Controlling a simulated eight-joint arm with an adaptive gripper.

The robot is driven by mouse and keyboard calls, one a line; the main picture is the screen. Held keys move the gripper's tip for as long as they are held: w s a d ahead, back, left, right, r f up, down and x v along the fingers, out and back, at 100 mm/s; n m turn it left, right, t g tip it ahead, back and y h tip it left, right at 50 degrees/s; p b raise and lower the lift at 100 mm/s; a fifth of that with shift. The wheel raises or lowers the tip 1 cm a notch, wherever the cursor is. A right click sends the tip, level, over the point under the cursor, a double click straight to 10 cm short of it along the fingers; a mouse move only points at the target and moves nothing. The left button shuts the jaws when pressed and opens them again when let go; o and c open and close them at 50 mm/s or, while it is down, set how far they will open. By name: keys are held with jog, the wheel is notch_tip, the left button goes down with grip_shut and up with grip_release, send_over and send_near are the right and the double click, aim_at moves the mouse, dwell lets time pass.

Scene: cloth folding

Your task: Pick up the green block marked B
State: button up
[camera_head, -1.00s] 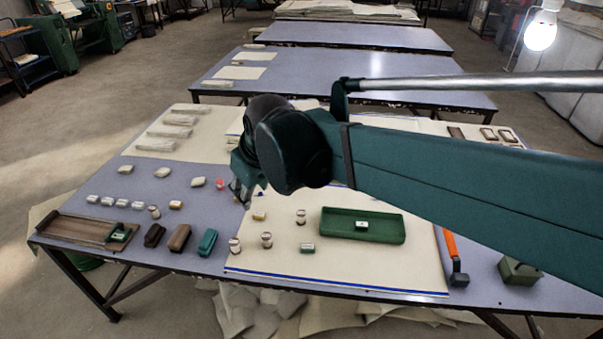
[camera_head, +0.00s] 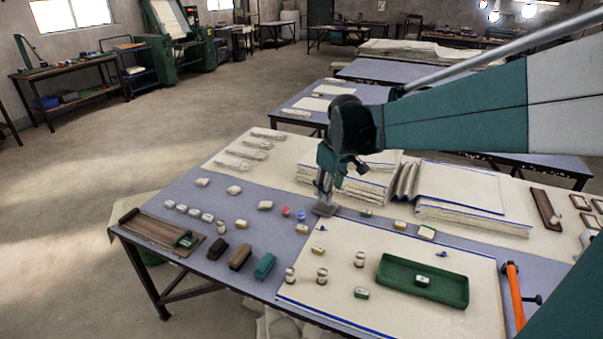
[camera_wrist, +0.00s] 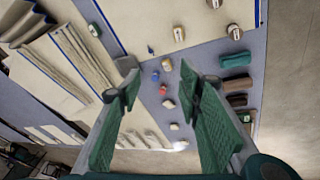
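In the head view several small blocks have green on them: one (camera_head: 361,293) on the cream cloth, one (camera_head: 422,281) inside the green tray (camera_head: 450,289), and one (camera_head: 366,213) near the cloth's back edge. Their marks are too small to read, so I cannot tell which is B. My gripper (camera_head: 325,205) hangs over the table's middle, left of the cloth stacks and right of a red and a blue piece. In the wrist view my gripper (camera_wrist: 160,88) is open, with nothing held between its fingers.
Dark, brown and teal blocks (camera_head: 264,266) lie at the front, beside jars (camera_head: 321,275). A wooden board (camera_head: 160,231) lies at the left edge. Folded cloth stacks (camera_head: 472,219) fill the back. An orange-handled tool (camera_head: 514,295) lies right.

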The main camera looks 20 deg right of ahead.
jog(key=w+d+f+n+g+p, duration=0.2)
jog(key=w+d+f, duration=0.6)
jog(key=w+d, duration=0.3)
jog(key=n+g+p, duration=0.1)
jog(key=n+p, duration=0.1)
send_near(364, 211)
jog(key=shift+w+f+y, duration=0.15)
jog(key=shift+f+y, duration=0.05)
jog(key=shift+y, duration=0.2)
jog(key=shift+d+f, duration=0.3)
jog(key=shift+f, duration=0.1)
jog(key=shift+f, duration=0.1)
jog(key=shift+f+b, duration=0.5)
jog(key=shift+f, duration=0.65)
jog(key=shift+f+b, duration=0.85)
jog(key=shift+f, duration=1.75)
